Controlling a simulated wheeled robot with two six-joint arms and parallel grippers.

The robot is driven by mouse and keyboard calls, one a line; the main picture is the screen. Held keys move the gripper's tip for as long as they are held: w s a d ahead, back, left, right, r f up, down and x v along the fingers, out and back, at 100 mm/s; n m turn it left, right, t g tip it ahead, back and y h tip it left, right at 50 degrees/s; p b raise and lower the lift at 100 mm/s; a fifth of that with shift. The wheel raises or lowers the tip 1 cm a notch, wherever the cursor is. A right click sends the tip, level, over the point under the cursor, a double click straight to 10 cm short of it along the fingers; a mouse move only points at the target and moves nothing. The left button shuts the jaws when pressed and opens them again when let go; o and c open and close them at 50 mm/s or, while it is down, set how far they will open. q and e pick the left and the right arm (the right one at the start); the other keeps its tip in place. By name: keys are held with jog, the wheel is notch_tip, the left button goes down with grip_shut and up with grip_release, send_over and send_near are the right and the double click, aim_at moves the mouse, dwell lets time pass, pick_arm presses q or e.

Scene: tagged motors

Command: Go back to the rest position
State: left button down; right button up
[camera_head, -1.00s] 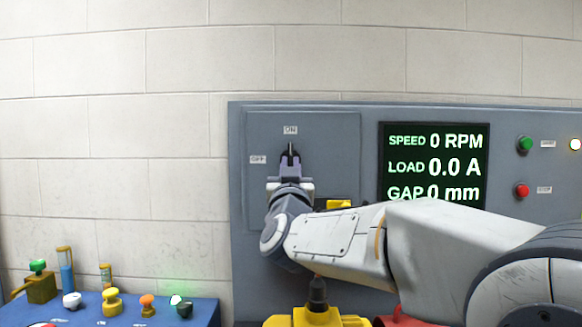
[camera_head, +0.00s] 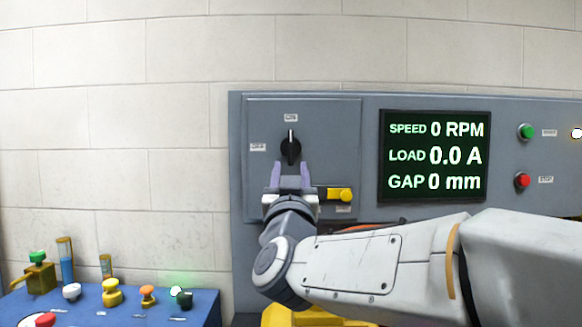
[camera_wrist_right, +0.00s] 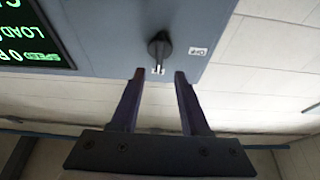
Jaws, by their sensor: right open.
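My right gripper (camera_head: 291,174) is open, with its two purple fingers apart and nothing between them. It is in front of the grey control panel (camera_head: 350,108), just below the black rotary switch (camera_head: 291,147). The switch handle stands upright, toward the ON label (camera_head: 291,118). In the right wrist view the open fingers (camera_wrist_right: 160,74) point at the panel and the switch (camera_wrist_right: 159,46) is beyond their tips, apart from them. My left gripper is not in view.
A yellow lever (camera_head: 340,194) is on the panel close right of my gripper. The screen (camera_head: 434,155) reads 0 RPM, 0.0 A and 0 mm. Green (camera_head: 526,131) and red (camera_head: 522,180) buttons are at right. A blue bench (camera_head: 125,316) with several knobs is lower left.

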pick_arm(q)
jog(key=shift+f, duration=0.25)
pick_arm(e)
jog(key=shift+v, duration=1.25)
